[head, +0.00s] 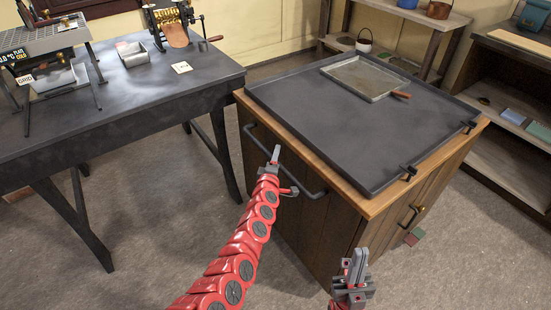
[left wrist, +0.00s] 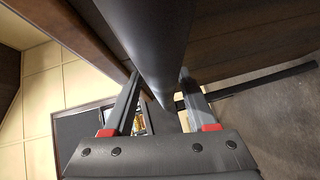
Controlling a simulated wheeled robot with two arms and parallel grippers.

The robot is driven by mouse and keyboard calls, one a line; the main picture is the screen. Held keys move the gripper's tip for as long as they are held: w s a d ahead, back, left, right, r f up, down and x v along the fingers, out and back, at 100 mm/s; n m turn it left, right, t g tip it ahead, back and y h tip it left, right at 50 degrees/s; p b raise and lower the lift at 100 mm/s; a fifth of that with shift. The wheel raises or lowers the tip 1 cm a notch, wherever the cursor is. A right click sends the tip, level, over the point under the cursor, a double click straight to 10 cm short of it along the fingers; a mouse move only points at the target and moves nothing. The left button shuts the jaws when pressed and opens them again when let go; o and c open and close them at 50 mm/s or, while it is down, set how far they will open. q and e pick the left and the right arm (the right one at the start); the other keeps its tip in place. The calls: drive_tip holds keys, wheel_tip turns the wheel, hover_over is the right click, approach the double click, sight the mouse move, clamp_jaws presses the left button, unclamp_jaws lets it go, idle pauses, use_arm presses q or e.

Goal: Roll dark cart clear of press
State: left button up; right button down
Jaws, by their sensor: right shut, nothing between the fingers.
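The cart (head: 300,190) is a wooden cabinet with a dark tray top (head: 330,140) and a dark bar handle (head: 312,192) along its near left side. The press (head: 170,20) stands on the dark table (head: 140,110) at the left. My left gripper (head: 275,155) is at the bar handle. In the left wrist view the bar (left wrist: 155,40) runs between the two fingers of my left gripper (left wrist: 159,70); whether they squeeze it I cannot tell. My right gripper (head: 357,260) is shut and empty, in front of the cart near the bottom edge.
A shallow grey tray (head: 362,77) with a brown handle lies on the cart top. The table's edge and legs stand close to the cart's left. Shelves (head: 510,90) stand at the right and a low rack (head: 410,25) behind.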

use_arm(q)
drive_tip(key=shift+f, duration=0.1)
drive_tip(key=shift+s, duration=0.1)
drive_tip(key=shift+v, duration=0.85)
drive_tip(key=v, duration=1.5)
drive_tip(key=shift+s, duration=0.25)
drive_tip(key=shift+a, duration=0.2)
